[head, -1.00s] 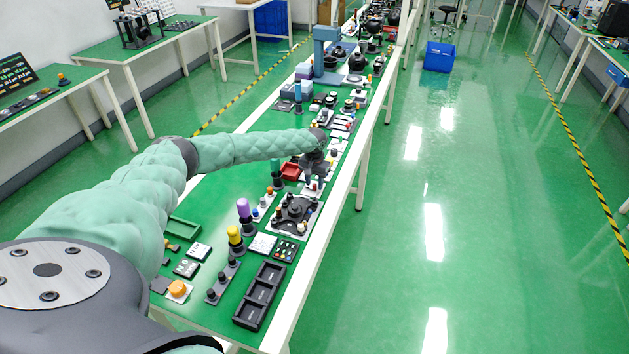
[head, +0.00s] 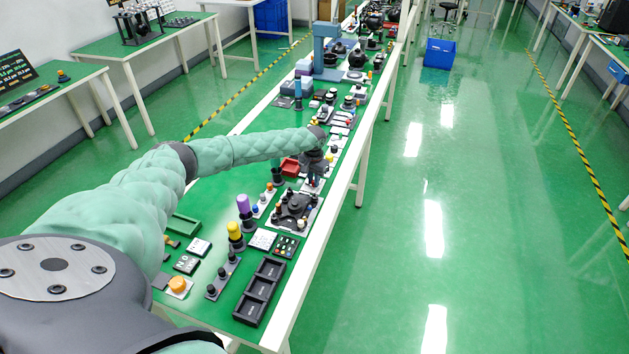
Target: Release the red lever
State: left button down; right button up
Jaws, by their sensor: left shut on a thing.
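My left arm reaches in from the left over the long green table (head: 215,215). My left gripper (head: 314,172) points down over the table's middle, at the end of the arm. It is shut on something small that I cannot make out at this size. A red lever cannot be told apart here; the gripper hides what is under it. My right gripper is not in view.
A black three-part tray (head: 260,291), a yellow-topped post (head: 235,233), a purple-topped post (head: 244,207) and a dark device (head: 296,208) stand nearer on the table. A blue-grey press (head: 326,55) stands farther back.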

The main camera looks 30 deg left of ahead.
aim_at(313, 181)
pick_arm(q)
jog(key=shift+r+m, duration=0.1)
jog(key=shift+m, duration=0.2)
jog(key=c, duration=1.4)
grip_release()
jog(key=shift+s, duration=0.15)
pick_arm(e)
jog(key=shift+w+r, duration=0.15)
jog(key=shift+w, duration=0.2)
pick_arm(q)
jog(key=shift+o, duration=0.2)
